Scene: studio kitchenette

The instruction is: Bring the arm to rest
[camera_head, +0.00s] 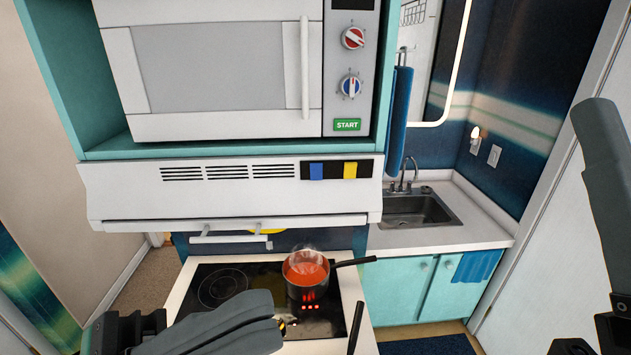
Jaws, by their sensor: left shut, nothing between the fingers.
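My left gripper (277,325) is shut and empty. It comes in from the lower left and is in front of the cooktop's (222,287) near part, hiding some of it. A saucepan (307,292) with steaming red-orange contents stands on the cooktop, beyond and to the right of the gripper tips, apart from them in the picture. My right gripper (597,110) shows in part at the right edge, pointing up. Its jaw opening cannot be made out.
The saucepan's black handle (355,262) sticks out to the right. Another black handle (355,328) shows at the cooktop's front right. The range hood (240,190) and microwave (220,70) overhang the cooktop. A sink (415,212) is at the back right.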

